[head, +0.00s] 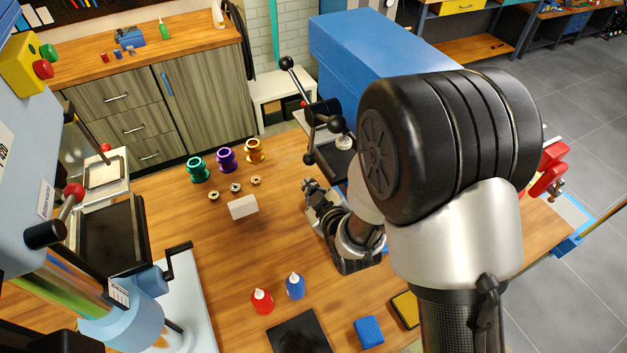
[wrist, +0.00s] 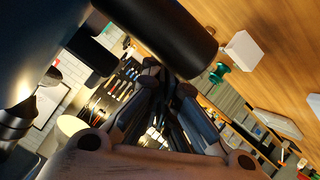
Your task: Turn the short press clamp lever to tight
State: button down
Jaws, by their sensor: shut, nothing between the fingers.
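A small press (head: 325,112) with black ball-ended lever arms stands at the back, partly hidden behind my arm. A black ball end (head: 308,159) of one arm hangs low, close to my gripper (head: 309,185). I cannot tell for certain which part is the clamp lever. My gripper's fingers are together with nothing between them, above the wooden bench. In the wrist view, the shut fingertips (wrist: 165,80) sit just below a thick black cylindrical part (wrist: 165,32) that fills the top. Whether they touch it is unclear.
Green (head: 197,169), purple (head: 227,160) and gold (head: 255,151) spools and a white block (head: 243,207) stand left of my gripper. Red (head: 262,301) and blue (head: 295,286) bottles stand in front. A larger light-blue machine (head: 130,315) stands at left.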

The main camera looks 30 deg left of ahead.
notch_tip(320, 180, down, 2)
jog(key=b, duration=0.2)
jog(key=shift+d+g+b, duration=0.1)
jog(key=shift+g+b, duration=0.2)
jog(key=shift+b, duration=0.1)
jog(key=shift+h, duration=0.3)
